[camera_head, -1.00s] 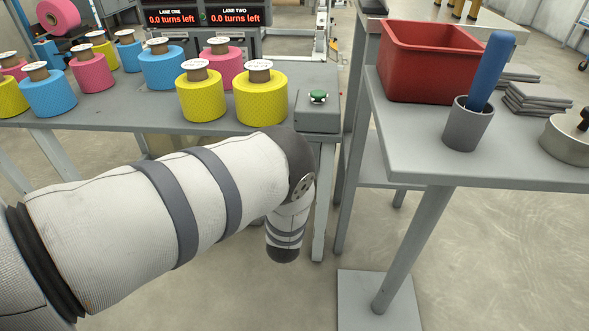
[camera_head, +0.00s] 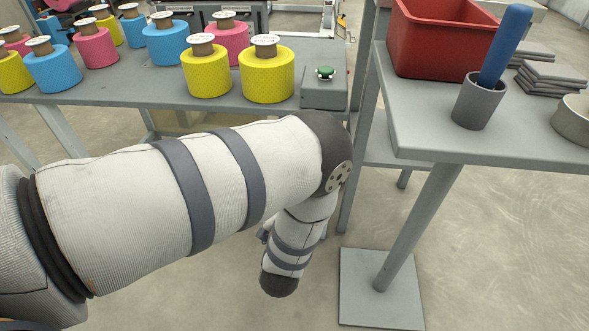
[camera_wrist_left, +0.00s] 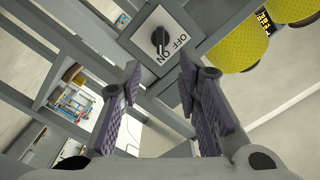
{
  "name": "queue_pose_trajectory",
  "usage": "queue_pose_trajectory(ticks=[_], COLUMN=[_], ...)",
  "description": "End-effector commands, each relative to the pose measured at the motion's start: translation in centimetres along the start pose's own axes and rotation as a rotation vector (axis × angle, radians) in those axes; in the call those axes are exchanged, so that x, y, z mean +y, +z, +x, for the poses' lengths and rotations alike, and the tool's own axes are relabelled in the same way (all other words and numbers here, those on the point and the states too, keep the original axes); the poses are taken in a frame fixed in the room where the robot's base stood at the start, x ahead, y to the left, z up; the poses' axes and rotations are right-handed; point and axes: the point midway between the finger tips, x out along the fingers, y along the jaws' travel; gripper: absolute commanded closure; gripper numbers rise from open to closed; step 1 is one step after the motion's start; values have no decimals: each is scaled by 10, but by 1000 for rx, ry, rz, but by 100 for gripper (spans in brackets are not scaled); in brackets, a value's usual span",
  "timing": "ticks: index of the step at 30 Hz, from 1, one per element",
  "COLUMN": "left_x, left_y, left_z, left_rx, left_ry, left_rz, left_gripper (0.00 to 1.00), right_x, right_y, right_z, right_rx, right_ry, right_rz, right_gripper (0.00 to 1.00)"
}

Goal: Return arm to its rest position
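My left arm (camera_head: 200,190) reaches across the head view from the left, with its elbow bent and its lower part hanging in front of the table. In that view its gripper is almost wholly hidden behind the arm. In the left wrist view my left gripper (camera_wrist_left: 160,70) is open, its two purple-grey padded fingers apart with nothing between them. Beyond the fingertips is a black rotary switch (camera_wrist_left: 160,40) on a white plate marked OFF and ON. The fingers appear apart from it. My right gripper is not in view.
Yellow, blue and pink rolls stand on the grey table (camera_head: 150,97) behind the arm, beside a green button (camera_head: 325,73). On the right, a second table (camera_head: 420,125) holds a red bin (camera_head: 440,45), a grey cup (camera_head: 478,103) with a blue rod, and stacked grey cloths (camera_head: 550,75).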

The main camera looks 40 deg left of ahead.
Motion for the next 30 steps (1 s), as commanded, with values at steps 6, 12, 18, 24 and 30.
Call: queue_pose_trajectory(ticks=[6,12,18,24,30], left_x=[0,0,7,47,28], left_y=[0,0,16,140,229], left_z=[-10,-9,-17,-120,-296], left_rx=[0,0,-42,-462,-1030], left_ry=[0,0,50,454,795], left_rz=[1,0,0,-13,-6], left_gripper=[69,69,69,69,69], right_x=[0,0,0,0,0], right_y=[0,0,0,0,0], right_z=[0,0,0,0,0], right_rx=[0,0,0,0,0], right_ry=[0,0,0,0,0], right_rz=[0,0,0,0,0], right_gripper=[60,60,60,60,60])
